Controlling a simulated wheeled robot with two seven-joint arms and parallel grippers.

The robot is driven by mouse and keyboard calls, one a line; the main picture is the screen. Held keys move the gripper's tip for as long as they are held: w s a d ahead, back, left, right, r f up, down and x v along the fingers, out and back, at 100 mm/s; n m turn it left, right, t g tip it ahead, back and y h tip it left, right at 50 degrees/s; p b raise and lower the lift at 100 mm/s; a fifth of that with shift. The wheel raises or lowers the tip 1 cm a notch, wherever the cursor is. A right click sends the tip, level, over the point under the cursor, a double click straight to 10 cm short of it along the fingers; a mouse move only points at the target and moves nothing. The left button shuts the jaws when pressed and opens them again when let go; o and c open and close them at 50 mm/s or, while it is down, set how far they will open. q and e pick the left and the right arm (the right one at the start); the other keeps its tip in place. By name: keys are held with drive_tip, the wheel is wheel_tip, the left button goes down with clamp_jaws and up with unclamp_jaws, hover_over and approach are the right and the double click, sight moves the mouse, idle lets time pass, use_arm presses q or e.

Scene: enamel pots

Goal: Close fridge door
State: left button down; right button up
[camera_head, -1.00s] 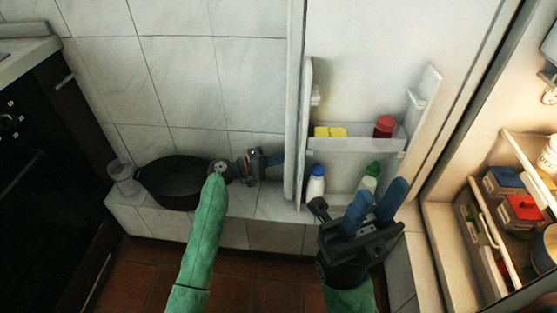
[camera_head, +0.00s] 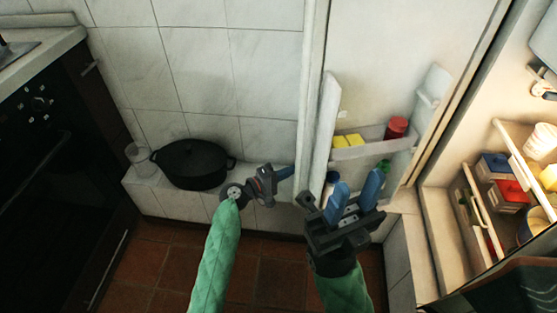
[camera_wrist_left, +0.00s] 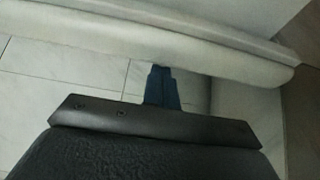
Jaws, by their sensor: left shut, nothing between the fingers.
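The fridge door (camera_head: 405,60) stands open, its inner side with shelves facing me. Its free edge (camera_head: 312,110) is at the left, and its right side meets the lit fridge (camera_head: 450,185). My left gripper (camera_head: 288,172) is shut and empty, just left of the free edge on the door's outer side. In the left wrist view its blue fingers (camera_wrist_left: 162,80) are together, with tips at the pale door edge (camera_wrist_left: 150,55); I cannot tell if they touch. My right gripper (camera_head: 357,188) is open and empty in front of the lower door shelf.
The door shelves hold a yellow item (camera_head: 347,141), a red-capped jar (camera_head: 397,128) and bottles partly hidden by my right gripper. A black pot (camera_head: 194,164) and a glass jar (camera_head: 140,158) sit on the tiled ledge. A dark oven (camera_head: 50,170) stands left.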

sight(313, 190)
use_arm(q)
drive_tip(key=s+d, duration=0.1)
drive_tip(key=s, duration=0.2)
drive_tip(key=s+d+n+t+y+p, duration=0.1)
drive_tip(key=s, duration=0.3)
drive_tip(key=s+t+p, duration=0.1)
drive_tip(key=s, duration=0.2)
drive_tip(key=shift+s+d+n+y, duration=0.3)
drive_tip(key=shift+s+d+n, duration=0.1)
drive_tip(key=s+d+p, duration=0.1)
drive_tip(key=s+d, duration=0.7)
drive_tip(key=s, duration=0.5)
drive_tip(key=shift+s+d, duration=0.2)
drive_tip(key=shift+s, duration=0.1)
